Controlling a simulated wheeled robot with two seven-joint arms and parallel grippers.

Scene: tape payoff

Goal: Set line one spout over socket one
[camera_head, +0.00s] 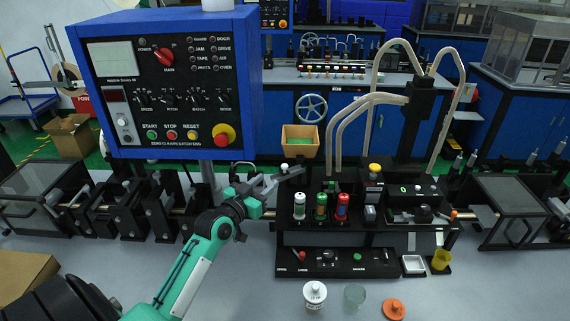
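Curved beige spout tubes (336,128) hang from a black post (413,115) at the back of a black bench unit (340,232). I cannot tell which tube is line one. Three small bottles stand in a row on the unit: a white one with a green band (299,206), a green one (321,206) and a red one (342,206). Socket one cannot be singled out. My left gripper (272,186), on a teal arm, is at the unit's left end, left of the white bottle. Its fingers are small and dark, so their opening is unclear. My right gripper is out of view.
A blue control panel (165,85) stands at the upper left, close above my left arm.

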